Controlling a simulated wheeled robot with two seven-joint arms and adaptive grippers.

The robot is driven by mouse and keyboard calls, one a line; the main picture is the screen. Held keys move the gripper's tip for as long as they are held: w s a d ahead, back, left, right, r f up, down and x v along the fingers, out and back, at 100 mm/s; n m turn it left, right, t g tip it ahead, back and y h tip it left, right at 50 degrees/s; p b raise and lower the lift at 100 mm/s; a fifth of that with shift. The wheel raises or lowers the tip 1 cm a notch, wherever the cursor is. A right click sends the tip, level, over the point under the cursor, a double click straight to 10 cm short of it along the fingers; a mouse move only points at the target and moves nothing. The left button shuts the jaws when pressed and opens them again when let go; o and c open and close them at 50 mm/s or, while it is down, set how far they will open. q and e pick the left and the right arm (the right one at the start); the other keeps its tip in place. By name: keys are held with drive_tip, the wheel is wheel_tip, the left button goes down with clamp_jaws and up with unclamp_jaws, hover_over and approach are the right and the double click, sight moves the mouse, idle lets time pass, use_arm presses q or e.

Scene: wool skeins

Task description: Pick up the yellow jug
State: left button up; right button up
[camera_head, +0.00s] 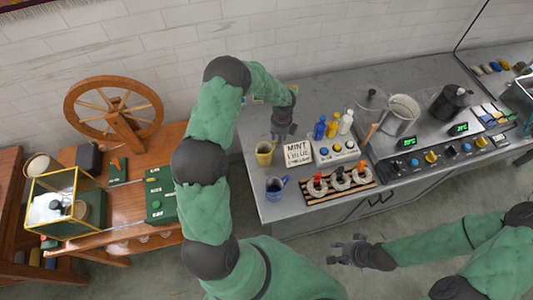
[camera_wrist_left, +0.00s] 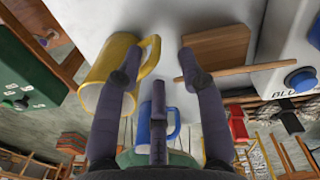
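The yellow jug (camera_head: 264,153) stands near the left edge of the grey bench. In the left wrist view the jug (camera_wrist_left: 98,95) is on the left, with its handle towards the middle. My left gripper (camera_head: 284,134) is just behind and right of the jug. In the wrist view its fingers (camera_wrist_left: 158,66) are spread, and one overlaps the jug's handle side; I cannot tell whether it touches. Nothing is held between them. My right gripper (camera_head: 340,252) is open and empty, in front of the bench.
A blue jug (camera_head: 276,187) stands in front of the yellow one. To the right are a lettered sign (camera_head: 298,152), several small bottles (camera_head: 332,128) and a striped rack (camera_head: 340,188) with skeins. A table with a spinning wheel (camera_head: 115,110) stands left.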

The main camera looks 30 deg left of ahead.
sight(268, 151)
use_arm(q)
drive_tip(key=shift+s+a+f, duration=0.1)
drive_tip(key=shift+s+f, duration=0.05)
drive_tip(key=shift+f, duration=0.3)
drive_tip(key=f, duration=0.4)
drive_tip(key=shift+a, duration=0.25)
drive_tip(key=shift+r, duration=0.1)
clamp_jaws()
